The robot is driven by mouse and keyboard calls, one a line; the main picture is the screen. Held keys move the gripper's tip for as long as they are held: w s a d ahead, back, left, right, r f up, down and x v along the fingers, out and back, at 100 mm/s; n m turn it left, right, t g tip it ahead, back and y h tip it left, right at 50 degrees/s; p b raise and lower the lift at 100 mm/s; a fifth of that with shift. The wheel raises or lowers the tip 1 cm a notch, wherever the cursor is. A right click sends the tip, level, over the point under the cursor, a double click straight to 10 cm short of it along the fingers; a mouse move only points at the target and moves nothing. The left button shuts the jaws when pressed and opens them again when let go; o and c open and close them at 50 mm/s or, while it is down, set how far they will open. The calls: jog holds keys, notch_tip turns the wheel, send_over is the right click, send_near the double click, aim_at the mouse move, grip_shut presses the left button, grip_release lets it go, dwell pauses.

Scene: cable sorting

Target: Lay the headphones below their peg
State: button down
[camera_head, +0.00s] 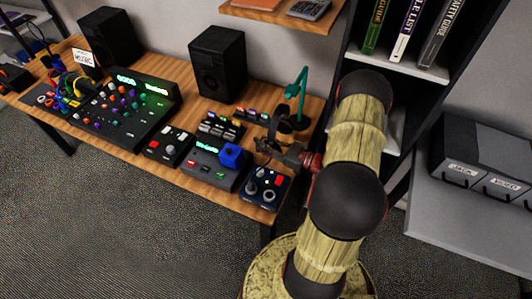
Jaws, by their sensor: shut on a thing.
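My gripper (268,146) reaches in from the right over the right end of the wooden desk (222,109). It is shut on a dark object at its fingertips, which looks like the headphones (279,124). Their dark band shows just above the fingers, in front of the lamp base. The picture is too small to tell exactly where the fingers grip, or whether the headphones touch the desk. I cannot make out a peg in this view.
Two black speakers (217,63) (110,37) stand behind a mixer (122,110). A dark bookshelf (341,67) rises at right.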

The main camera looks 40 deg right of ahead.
jog(key=shift+s+d+f+b, duration=0.25)
jog(key=shift+d+f+b, duration=0.2)
jog(key=shift+d+f, duration=0.6)
notch_tip(320, 180, down, 4)
jog(key=shift+r+b, duration=0.25)
jog(key=shift+b, duration=0.7)
jog(key=c, duration=1.6)
grip_release()
jog(key=shift+f, duration=0.1)
